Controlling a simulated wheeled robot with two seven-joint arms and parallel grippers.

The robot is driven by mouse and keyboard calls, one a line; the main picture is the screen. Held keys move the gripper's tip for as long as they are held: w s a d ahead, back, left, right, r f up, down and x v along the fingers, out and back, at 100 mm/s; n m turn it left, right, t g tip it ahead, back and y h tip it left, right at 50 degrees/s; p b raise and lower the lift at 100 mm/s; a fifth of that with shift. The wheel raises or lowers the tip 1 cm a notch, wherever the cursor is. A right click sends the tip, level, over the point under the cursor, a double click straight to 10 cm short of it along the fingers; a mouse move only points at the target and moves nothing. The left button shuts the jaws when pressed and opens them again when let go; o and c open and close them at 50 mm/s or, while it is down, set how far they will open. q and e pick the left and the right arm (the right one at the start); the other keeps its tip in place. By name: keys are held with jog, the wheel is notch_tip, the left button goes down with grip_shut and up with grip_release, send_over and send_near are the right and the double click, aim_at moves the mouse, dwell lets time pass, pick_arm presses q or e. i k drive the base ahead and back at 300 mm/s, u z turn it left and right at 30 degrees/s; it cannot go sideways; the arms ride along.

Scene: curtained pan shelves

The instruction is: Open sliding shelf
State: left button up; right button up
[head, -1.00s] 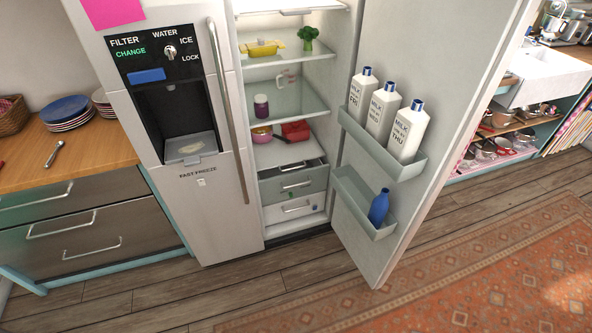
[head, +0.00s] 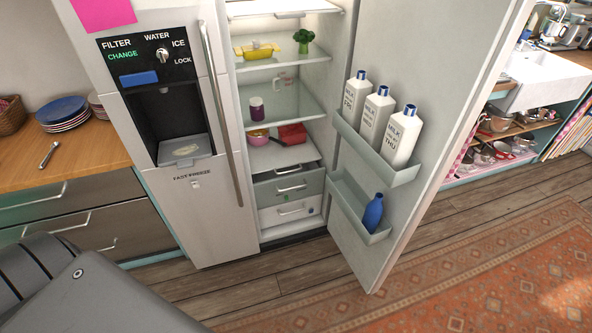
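The fridge's right door (head: 440,90) stands open. Inside are several shelves. The upper glass shelf (head: 285,62) holds a yellow dish and broccoli, and a middle glass shelf (head: 290,105) holds a purple-lidded jar. A lower shelf (head: 283,158) bears a bowl and a red item, above two drawers with handles: an upper drawer (head: 275,191) and a lower drawer (head: 277,216). I cannot tell which shelf slides. A grey part of my own arm fills the bottom-left corner. Neither gripper's fingers show.
Milk bottles (head: 403,137) and a blue bottle (head: 373,213) stand in the open door's bins. A wooden counter (head: 90,145) with plates is at left. Open pan shelves (head: 515,140) are under the sink at right. The floor before the fridge is free, with a rug (head: 480,270).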

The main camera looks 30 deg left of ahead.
aim_at(271, 157)
jog(key=i, duration=0.8)
jog(key=z, duration=1.4)
jog(key=i, duration=1.1)
jog(key=u, duration=1.95)
